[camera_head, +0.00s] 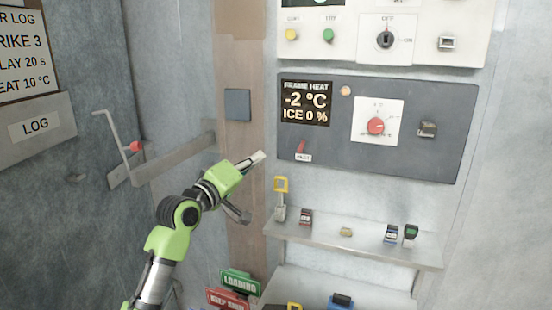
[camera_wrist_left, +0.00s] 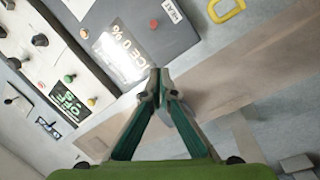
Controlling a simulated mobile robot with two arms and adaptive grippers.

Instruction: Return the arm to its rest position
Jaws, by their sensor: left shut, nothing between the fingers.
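My left arm comes in from the bottom left in the head view, green and black. Its gripper (camera_head: 258,158) is up in front of the brown door frame strip, left of the dark grey control panel (camera_head: 430,155). In the left wrist view the gripper (camera_wrist_left: 160,78) has its two fingers together at the tips, with nothing between them. I cannot tell whether the fingers touch anything; the panel and strip lie behind them. My right gripper is not in view.
The panel reads FRAME HEAT -2 °C, ICE 0 % (camera_head: 306,102) and has a red knob (camera_head: 376,126). Below is a shelf (camera_head: 350,249) with several small items. A door handle (camera_head: 115,135) is at left. LOADING (camera_head: 241,282) and red (camera_head: 228,298) signs are low down.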

